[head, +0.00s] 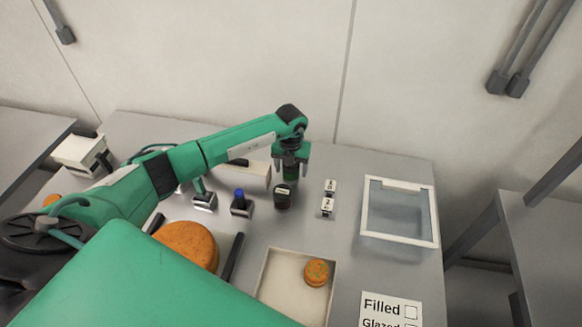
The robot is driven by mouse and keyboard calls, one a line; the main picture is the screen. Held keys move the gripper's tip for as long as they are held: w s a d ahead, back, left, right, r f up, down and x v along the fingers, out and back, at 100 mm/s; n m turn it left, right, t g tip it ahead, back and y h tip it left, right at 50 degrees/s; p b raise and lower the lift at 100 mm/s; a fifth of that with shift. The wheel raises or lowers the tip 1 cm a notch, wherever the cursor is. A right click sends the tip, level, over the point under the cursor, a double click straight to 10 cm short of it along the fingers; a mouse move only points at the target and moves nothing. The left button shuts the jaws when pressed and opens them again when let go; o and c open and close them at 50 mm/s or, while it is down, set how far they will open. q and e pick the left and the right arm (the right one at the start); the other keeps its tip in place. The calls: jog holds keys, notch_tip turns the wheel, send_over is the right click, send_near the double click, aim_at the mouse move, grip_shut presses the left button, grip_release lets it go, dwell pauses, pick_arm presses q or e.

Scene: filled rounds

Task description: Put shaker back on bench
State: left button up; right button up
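My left gripper (291,172) points down over the bench, its two fingers apart. A dark green piece shows between the fingers; I cannot tell whether it is part of a held shaker or of the gripper. Just below and slightly left of the fingertips is a dark, upright, round shaker (283,200) with a small pale label. I cannot tell whether the fingers touch it or whether its base is on the bench. The grey bench (345,245) runs underneath. My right gripper is not in view.
A pale tray (262,285) holds an orange-brown round with green specks (317,272). Left are a blue-topped item (240,203) and a large brown round (188,245).

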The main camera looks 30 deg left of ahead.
pick_arm(q)
jog(key=shift+r, duration=0.15)
notch_tip(320, 180, up, 11)
jog(key=b, duration=0.4)
jog(key=shift+b, duration=0.35)
jog(key=shift+r, duration=0.55)
jog(key=shift+s+f, duration=0.1)
jog(key=shift+f, duration=0.05)
